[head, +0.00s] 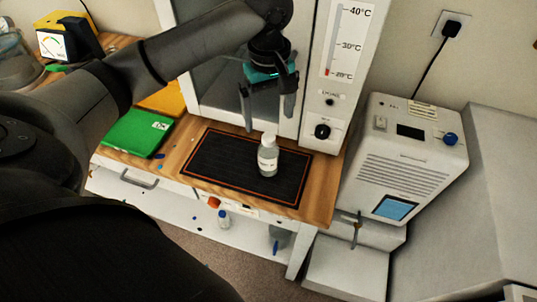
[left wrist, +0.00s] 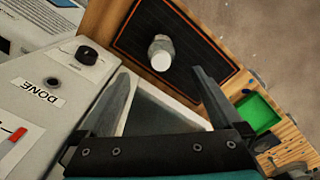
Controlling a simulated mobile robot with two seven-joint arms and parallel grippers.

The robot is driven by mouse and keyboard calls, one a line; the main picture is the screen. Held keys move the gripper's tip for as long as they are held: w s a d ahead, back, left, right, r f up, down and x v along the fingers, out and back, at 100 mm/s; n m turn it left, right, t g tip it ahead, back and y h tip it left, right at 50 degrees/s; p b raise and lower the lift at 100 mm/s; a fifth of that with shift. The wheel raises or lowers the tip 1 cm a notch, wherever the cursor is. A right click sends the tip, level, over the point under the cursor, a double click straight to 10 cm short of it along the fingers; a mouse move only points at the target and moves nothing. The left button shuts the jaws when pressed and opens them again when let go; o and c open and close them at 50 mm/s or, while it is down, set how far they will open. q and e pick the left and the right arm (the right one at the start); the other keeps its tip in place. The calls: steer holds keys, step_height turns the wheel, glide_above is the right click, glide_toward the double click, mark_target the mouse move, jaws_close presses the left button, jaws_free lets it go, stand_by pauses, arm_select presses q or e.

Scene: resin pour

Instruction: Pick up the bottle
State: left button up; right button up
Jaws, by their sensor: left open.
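A clear bottle (head: 268,158) with a white cap and a white label stands upright on a black mat (head: 215,158) with an orange border line. In the left wrist view the bottle (left wrist: 161,52) shows from above, beyond and between the fingertips. My left gripper (head: 268,114) is open and empty, with its fingers pointing down. It is above and behind the bottle, apart from it, in front of the white cabinet. The left wrist view shows its two spread fingers (left wrist: 163,78). My right gripper is not in view.
The white cabinet (head: 313,118) with a temperature scale and knob stands close behind the mat. A green box (head: 135,133) lies left of the mat. A white machine (head: 405,165) stands to the right. The wooden table's front edge is near the mat.

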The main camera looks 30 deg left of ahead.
mark_target(269, 155)
arm_select(q)
steer(key=shift+a, duration=0.15)
step_height(269, 155, down, 15)
steer(key=b, duration=0.3)
stand_by(0.3)
steer(key=shift+r, duration=0.1)
jaws_close()
stand_by(0.5)
steer(key=shift+r, duration=0.1)
step_height(269, 155, up, 28)
steer(key=p, duration=0.6)
steer(key=shift+p, duration=0.4)
